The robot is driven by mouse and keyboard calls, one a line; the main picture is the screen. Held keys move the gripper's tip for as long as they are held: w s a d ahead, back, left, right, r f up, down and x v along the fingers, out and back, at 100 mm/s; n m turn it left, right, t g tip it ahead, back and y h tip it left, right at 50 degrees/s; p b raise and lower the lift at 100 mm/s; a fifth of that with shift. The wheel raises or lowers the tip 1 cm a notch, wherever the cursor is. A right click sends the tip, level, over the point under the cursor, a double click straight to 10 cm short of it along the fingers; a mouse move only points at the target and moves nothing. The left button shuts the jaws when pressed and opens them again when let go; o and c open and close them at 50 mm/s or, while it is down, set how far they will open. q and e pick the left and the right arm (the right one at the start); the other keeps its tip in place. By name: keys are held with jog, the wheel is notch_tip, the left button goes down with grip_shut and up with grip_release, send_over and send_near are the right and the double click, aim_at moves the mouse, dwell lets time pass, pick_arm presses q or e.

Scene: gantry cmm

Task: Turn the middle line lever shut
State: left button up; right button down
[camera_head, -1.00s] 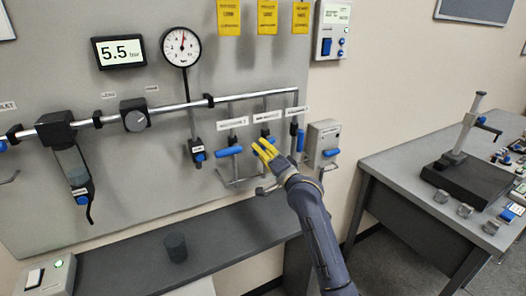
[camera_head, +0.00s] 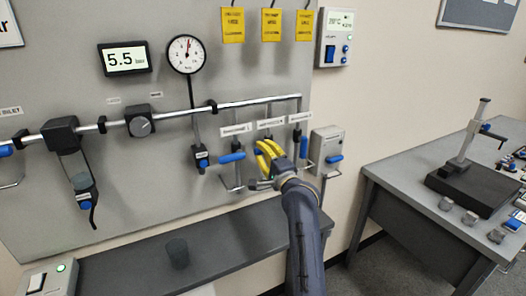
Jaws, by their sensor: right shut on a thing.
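My left gripper is not in view.
A wall pipe (camera_head: 240,103) runs above, with a round gauge (camera_head: 186,54) and a 5.5 bar display (camera_head: 125,58). A grey box with a blue handle (camera_head: 334,159) is close right of the levers. A dark shelf (camera_head: 225,239) runs below, with a dark cup (camera_head: 178,253).

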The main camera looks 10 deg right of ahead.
dwell(0.3)
jog(key=c, duration=1.2)
grip_release()
jog(key=shift+c, duration=0.2)
jog(key=v, duration=1.2)
